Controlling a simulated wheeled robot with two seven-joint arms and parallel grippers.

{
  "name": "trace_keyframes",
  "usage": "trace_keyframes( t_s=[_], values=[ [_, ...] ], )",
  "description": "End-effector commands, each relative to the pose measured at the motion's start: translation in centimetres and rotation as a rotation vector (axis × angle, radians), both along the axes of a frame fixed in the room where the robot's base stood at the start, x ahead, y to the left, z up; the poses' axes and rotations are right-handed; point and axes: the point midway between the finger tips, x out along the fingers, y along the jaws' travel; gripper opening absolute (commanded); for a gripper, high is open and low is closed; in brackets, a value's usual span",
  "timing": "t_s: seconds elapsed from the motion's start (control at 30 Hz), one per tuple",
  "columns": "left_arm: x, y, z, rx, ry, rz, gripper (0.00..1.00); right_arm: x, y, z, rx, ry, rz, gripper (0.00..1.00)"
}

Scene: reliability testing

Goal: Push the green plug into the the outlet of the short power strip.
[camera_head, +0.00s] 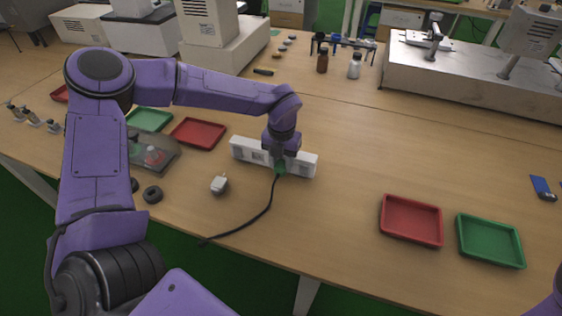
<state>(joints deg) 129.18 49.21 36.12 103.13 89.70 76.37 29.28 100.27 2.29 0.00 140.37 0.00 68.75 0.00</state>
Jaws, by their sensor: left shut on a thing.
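The short power strip (303,163) is white and lies on the wooden table near the middle of the view. My left gripper (280,160) is over the strip, pointing down, and is shut on the green plug (280,170). The plug is mostly hidden by the gripper and sits at the front side of the strip; I cannot tell how deep it is in an outlet. Its black cable (262,212) runs down and left to the table's front edge. Of my right arm, only a purple part shows at the lower right corner; its gripper is out of view.
A white adapter (219,184) lies left of the cable. Another red tray (411,221) and green tray (490,241) lie right. Bottles (354,66) stand behind.

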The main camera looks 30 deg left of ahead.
Motion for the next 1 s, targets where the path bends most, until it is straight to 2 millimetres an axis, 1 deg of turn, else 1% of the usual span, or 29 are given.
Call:
trace_keyframes(
  t_s=[0.17,0.2,0.27,0.47,0.57,0.67,0.8,0.9,1.0],
  values=[
    [0.1,0.1,0.1,0.001,-0.006,0.000,0.02,0.0,0.0,0.0,0.000,0.000,0.000,0.43],
    [0.1,0.0,0.1,0.000,-0.006,0.000,0.47,0.0,0.0,0.0,0.000,0.000,0.000,0.43],
    [0.1,0.0,0.1,0.000,-0.006,0.000,0.67,0.0,0.0,0.0,0.000,0.000,0.000,0.43],
    [0.1,0.0,0.1,0.000,-0.005,0.000,0.67,0.0,0.0,0.0,0.000,0.000,0.000,0.43],
    [0.2,0.0,0.5,0.001,-0.007,0.000,0.67,0.0,0.0,0.0,0.000,0.000,0.000,0.43],
    [0.2,0.0,2.1,0.000,-0.010,-0.001,0.67,0.0,0.0,-0.1,0.000,0.000,0.000,0.43],
    [0.2,0.0,5.6,0.000,-0.011,0.000,0.67,0.0,0.0,-0.3,0.000,0.000,0.000,0.43],
    [0.1,0.0,7.9,0.000,-0.009,0.000,0.67,0.0,0.0,-0.4,0.000,0.000,0.000,0.43],
    [0.1,0.0,9.5,0.001,-0.007,-0.001,0.67,0.0,0.0,-0.4,0.000,0.000,0.000,0.43]
  ],
)
